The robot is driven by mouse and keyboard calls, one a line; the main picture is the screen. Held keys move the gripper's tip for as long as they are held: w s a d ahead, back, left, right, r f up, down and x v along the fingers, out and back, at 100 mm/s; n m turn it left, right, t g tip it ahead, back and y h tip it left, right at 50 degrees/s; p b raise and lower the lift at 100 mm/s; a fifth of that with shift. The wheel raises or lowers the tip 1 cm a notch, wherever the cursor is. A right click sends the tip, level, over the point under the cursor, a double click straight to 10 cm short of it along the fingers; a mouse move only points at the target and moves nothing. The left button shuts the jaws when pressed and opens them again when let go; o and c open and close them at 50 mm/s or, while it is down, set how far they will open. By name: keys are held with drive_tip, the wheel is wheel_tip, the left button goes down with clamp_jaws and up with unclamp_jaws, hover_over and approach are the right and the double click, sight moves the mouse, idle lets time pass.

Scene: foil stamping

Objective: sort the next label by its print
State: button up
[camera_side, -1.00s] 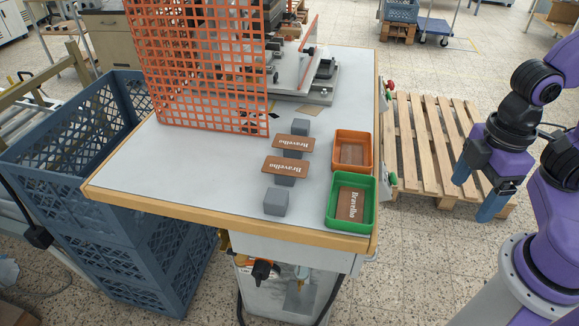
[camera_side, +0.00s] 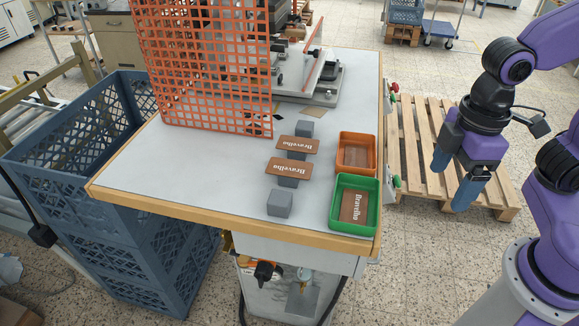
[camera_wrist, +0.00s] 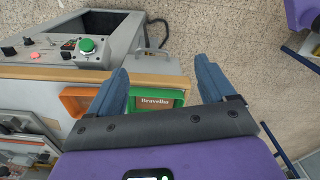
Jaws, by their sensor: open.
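Two brown labels printed "Bravelho" rest on grey blocks on the table: a far label (camera_side: 298,144) and a near label (camera_side: 289,168). A third label (camera_side: 354,205) lies in the green tray (camera_side: 333,213) and also shows in the wrist view (camera_wrist: 155,101). The orange tray (camera_side: 341,154) stands just behind the green one; something brown lies on its floor, with no print readable. My gripper (camera_side: 451,180) is open and empty, off the table's right side above the pallet. In the wrist view, my gripper's blue fingers (camera_wrist: 162,88) are apart, with the green tray between them.
Bare grey blocks stand at the near end (camera_side: 279,204) and far end (camera_side: 304,129) of the row. An orange mesh guard (camera_side: 200,70) and the press (camera_side: 310,75) stand behind. The table's left part is clear. A wooden pallet (camera_side: 417,140) lies on the floor at right.

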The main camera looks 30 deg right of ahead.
sight(286, 167)
drive_tip(key=w+a+r+m, duration=0.2)
drive_tip(key=w+a+r, duration=0.4)
drive_tip(key=w+a, duration=0.45)
drive_tip(key=w+a+r+m, duration=0.1)
drive_tip(key=w+a+r, duration=0.55)
drive_tip(key=w, duration=0.65)
wheel_tip(286, 167, down, 18)
drive_tip(key=shift+a+r, duration=0.15)
drive_tip(key=shift+r, duration=0.1)
drive_tip(key=shift+f, duration=0.25)
drive_tip(key=c, duration=1.1)
